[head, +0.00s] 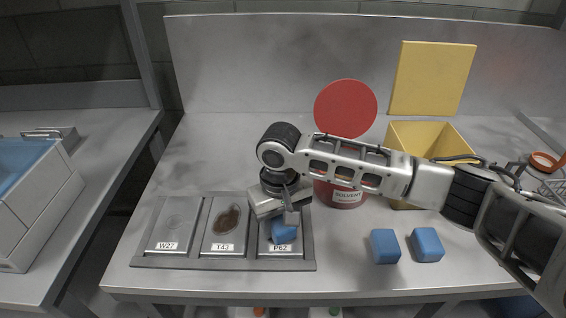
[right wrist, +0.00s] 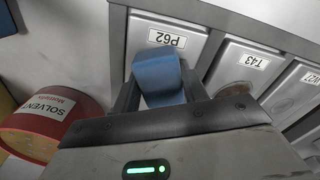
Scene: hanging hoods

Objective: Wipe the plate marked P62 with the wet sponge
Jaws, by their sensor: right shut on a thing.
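The plate marked P62 (head: 294,250) is the rightmost of three grey plates in a rack on the table. My right gripper (head: 285,222) is over it, shut on a blue sponge (head: 284,233). In the right wrist view the sponge (right wrist: 157,75) sits between the fingers (right wrist: 158,88) and covers part of the P62 plate (right wrist: 173,31) near its label. I cannot tell whether the sponge touches the plate, and I cannot see whether it is wet. The rest of the plate is mostly hidden. My left gripper is not in view.
Plate T43 (head: 215,245) has a brown stain; plate W27 (head: 163,238) has a faint ring. Two blue blocks (head: 385,246) lie to the right. A red SOLVENT can (head: 340,195) and a yellow bin (head: 428,139) stand behind, partly behind my arm. A container with blue inside (head: 25,205) is at left.

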